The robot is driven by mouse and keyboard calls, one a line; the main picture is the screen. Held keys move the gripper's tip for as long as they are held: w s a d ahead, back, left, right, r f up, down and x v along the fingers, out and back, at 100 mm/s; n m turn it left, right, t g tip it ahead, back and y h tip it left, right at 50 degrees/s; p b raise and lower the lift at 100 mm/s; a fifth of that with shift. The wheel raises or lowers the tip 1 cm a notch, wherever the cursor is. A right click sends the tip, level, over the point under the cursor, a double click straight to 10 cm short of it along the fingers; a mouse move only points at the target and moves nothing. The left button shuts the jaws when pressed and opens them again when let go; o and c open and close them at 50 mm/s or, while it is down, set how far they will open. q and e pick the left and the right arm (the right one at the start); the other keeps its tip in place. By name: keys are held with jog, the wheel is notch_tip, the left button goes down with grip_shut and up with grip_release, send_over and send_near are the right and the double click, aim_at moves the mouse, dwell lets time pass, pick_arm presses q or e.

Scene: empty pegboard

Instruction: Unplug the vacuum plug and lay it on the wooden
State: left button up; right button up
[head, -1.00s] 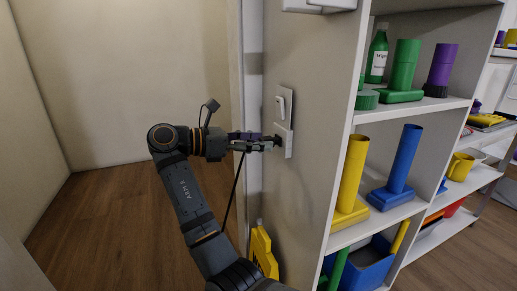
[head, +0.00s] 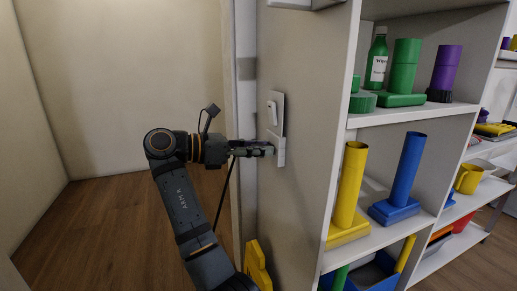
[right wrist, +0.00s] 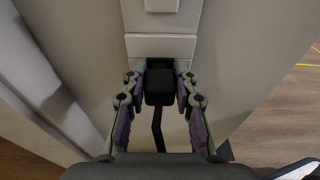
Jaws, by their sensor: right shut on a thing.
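The black vacuum plug (right wrist: 160,88) is at the lower wall socket plate (head: 280,150), between the fingers of my right gripper (head: 268,150). In the right wrist view, my right gripper (right wrist: 161,90) is shut on the plug from both sides. The socket plate (right wrist: 160,46) shows just beyond it. I cannot tell how deep the plug sits in the socket. A black cable (head: 224,192) hangs down below the gripper. In the head view the plug is mostly hidden by the fingers. My left gripper is not in view.
A wooden floor (head: 110,225) lies at the left. A white switch (head: 272,112) is above the socket. A white shelf unit (head: 335,155) stands to the right with colored tubes and a green bottle (head: 377,60). A yellow object (head: 257,265) stands low beside the wall.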

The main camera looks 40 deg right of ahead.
grip_shut()
jog(key=shift+o, duration=1.3)
grip_release()
grip_shut()
jog(key=shift+a, duration=0.15)
jog(key=shift+w+a+p, duration=0.1)
jog(key=shift+a+p, duration=0.2)
jog(key=shift+p, duration=0.2)
jog(key=shift+w+a+p, duration=0.15)
jog(key=shift+a+p, duration=0.15)
jog(key=shift+a, duration=0.15)
jog(key=shift+w+a+p, duration=0.1)
jog(key=shift+a+p, duration=0.35)
jog(key=shift+a, duration=0.15)
